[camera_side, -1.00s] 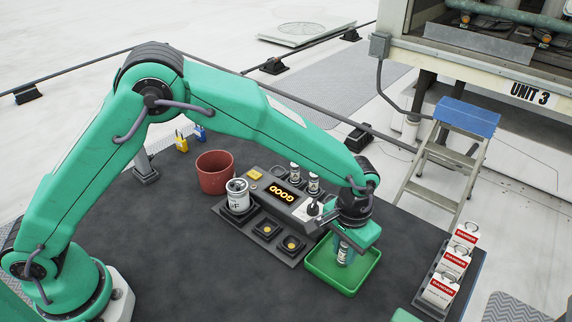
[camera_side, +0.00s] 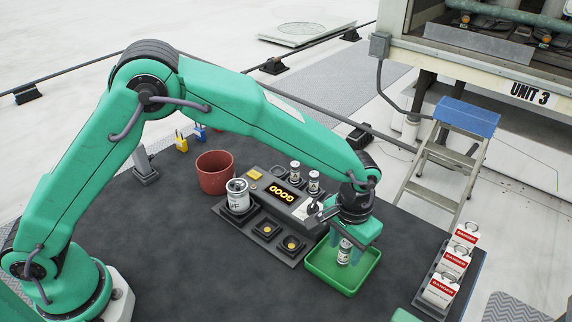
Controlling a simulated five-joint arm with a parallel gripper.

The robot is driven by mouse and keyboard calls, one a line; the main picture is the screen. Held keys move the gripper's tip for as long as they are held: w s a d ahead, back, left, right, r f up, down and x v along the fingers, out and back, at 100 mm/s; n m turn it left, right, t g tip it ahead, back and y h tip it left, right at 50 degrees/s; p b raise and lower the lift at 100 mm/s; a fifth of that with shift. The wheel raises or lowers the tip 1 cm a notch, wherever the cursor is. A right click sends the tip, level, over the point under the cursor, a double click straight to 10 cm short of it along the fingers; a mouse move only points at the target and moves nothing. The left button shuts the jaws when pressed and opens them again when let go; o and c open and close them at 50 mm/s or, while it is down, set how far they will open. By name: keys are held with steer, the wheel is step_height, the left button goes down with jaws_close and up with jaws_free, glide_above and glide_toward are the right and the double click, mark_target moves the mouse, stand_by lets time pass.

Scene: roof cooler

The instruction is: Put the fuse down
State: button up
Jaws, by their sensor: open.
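The fuse (camera_side: 344,256), a small white and grey cylinder with a printed label, stands upright at the green tray (camera_side: 318,279). My gripper (camera_side: 346,252) is above the tray and points down. Its jaws are open, with one finger on each side of the fuse. The near finger and the fuse overlap in this view, so I cannot tell whether either finger still touches it. The fuse's base appears to be on the tray floor.
Left of the tray is a tester (camera_side: 262,222) reading "GOOD", with two more fuses (camera_side: 304,178) and a larger can (camera_side: 238,196). A red bucket (camera_side: 215,173) stands behind it. The front of the dark mat (camera_side: 210,275) is clear.

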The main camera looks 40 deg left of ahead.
mark_target(344, 242)
step_height(344, 242, up, 11)
steer(key=shift+f, duration=0.1)
stand_by(0.4)
stand_by(0.5)
steer(key=s+a+r+n+t, duration=0.1)
steer(key=s+a+r, duration=0.2)
steer(key=a+r, duration=0.45)
steer(key=s+a+r+t, duration=0.1)
steer(key=s+a+r, duration=0.25)
steer(key=a, duration=0.75)
steer(key=s+a+n+t, duration=0.1)
steer(key=s+a+t, duration=0.2)
steer(key=s+a, duration=0.9)
steer(key=shift+s+a+f+t, duration=0.15)
steer(key=shift+s+f+t, duration=0.15)
steer(key=shift+s, duration=0.5)
